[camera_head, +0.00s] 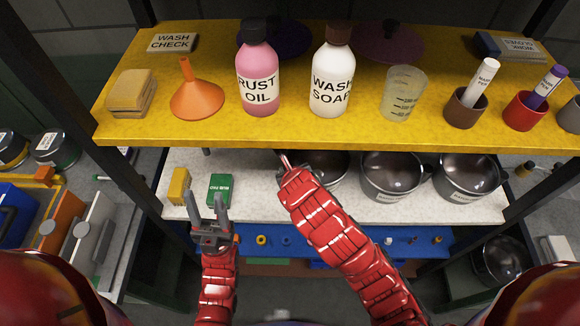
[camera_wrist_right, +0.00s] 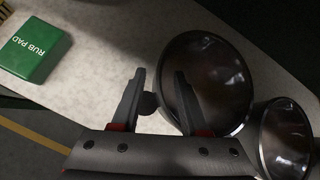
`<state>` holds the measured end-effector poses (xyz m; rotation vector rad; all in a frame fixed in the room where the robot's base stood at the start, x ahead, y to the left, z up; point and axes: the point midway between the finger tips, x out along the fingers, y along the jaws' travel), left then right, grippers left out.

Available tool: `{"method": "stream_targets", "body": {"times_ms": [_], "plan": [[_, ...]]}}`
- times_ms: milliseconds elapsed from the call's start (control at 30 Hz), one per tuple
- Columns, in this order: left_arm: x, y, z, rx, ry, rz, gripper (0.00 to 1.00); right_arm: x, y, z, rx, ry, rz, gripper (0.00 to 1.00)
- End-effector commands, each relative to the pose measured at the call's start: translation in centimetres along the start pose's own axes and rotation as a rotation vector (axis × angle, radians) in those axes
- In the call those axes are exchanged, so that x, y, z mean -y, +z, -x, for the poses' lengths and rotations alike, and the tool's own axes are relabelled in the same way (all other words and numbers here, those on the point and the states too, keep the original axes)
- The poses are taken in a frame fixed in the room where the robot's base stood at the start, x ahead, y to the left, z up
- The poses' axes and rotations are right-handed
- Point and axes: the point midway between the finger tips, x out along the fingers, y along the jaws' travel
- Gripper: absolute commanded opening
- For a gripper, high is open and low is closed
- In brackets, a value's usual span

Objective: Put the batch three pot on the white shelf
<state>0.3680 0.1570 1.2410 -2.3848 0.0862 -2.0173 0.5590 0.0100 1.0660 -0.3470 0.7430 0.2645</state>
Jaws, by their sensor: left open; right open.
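Several dark-bowled metal pots are in view. On the white shelf (camera_head: 250,165) stand a middle pot (camera_head: 392,177), a right pot (camera_head: 468,178) and a left pot (camera_head: 332,168) partly hidden by my right arm. Another pot (camera_head: 498,258) sits lower at the right. Their labels are too small to read, so I cannot tell which is batch three. My right gripper (camera_head: 285,160) reaches under the yellow shelf. In the right wrist view its open fingers (camera_wrist_right: 158,95) are beside a near pot (camera_wrist_right: 212,82), with a small dark knob between them. My left gripper (camera_head: 210,208) is open and empty, low in front of the white shelf.
The yellow shelf (camera_head: 300,138) overhangs the white shelf, holding bottles, an orange funnel (camera_head: 197,98), a beaker (camera_head: 403,93) and marker cups. A green rub pad (camera_head: 221,188) and yellow block (camera_head: 179,187) lie on the white shelf's left. Below is a blue rack (camera_head: 400,240).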

Motion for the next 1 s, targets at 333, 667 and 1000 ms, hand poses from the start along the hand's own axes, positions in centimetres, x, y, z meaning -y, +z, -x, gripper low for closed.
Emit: {"method": "stream_targets", "body": {"times_ms": [333,667,1000], "plan": [[0.2,-0.7,-4.1,0.0,0.0,0.0,0.5,0.1,0.2,3.6,-0.004,-0.001,0.002,0.44],[0.2,-0.7,-4.3,0.0,0.0,0.0,0.5,0.0,0.0,3.7,-0.001,-0.001,0.001,0.44],[0.2,-0.7,-4.3,0.0,0.0,0.0,0.5,0.0,0.0,3.6,0.0,-0.001,0.001,0.44]]}}
